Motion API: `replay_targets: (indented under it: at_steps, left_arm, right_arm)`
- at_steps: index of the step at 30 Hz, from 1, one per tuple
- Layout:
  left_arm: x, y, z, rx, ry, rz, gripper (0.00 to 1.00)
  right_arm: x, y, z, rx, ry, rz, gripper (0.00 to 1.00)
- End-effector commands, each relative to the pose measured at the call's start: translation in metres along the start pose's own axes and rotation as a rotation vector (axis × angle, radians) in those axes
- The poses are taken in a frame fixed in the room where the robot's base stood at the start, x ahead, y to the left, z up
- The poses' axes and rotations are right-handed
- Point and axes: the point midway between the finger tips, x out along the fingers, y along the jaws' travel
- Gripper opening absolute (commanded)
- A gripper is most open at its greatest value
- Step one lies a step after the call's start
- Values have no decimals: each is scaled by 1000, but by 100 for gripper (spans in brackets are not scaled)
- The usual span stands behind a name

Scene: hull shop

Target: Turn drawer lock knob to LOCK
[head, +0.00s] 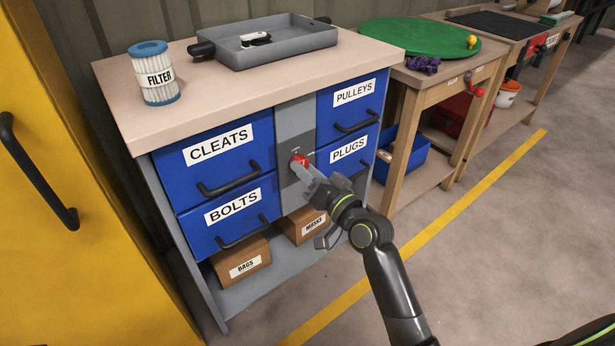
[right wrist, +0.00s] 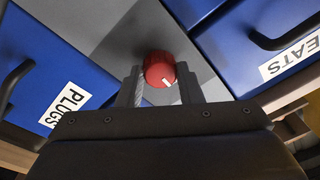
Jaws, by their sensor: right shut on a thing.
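The drawer lock knob (head: 299,161) is red and sits on the grey middle panel of the cabinet, between the blue drawers marked CLEATS and PLUGS. In the right wrist view the knob (right wrist: 160,69) shows a white pointer mark on its face. My right gripper (head: 303,167) reaches in from the lower right, and its two fingers are on either side of the knob, shut on it. In the wrist view the fingers of the right gripper (right wrist: 159,84) flank the knob. The lettering around the knob is too small to read. My left gripper is out of view.
The cabinet top (head: 135,119) holds a filter (head: 155,75) and a grey tray (head: 275,45). Drawer handles (head: 229,181) stick out near the knob. Boxes marked BAGS (head: 241,262) and another lie on the lower shelf. A yellow locker (head: 75,200) stands at the left; floor is clear at right.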

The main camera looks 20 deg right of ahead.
Motion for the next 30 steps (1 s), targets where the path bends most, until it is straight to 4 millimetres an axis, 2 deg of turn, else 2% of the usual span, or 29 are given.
replay_targets:
  at_steps: [6,20,21,26,30]
  left_arm:
    - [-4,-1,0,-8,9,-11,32]
    - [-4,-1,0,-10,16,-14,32]
    - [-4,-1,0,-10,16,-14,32]
    - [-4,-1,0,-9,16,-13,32]
    - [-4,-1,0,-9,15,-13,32]
  right_arm:
    - [0,2,2,-56,-8,-1,10]
    - [0,2,2,-69,-9,-2,10]
    - [0,2,2,-69,-9,-2,34]
    - [0,1,1,-69,-7,-2,55]
    - [0,1,1,-68,-6,-3,55]
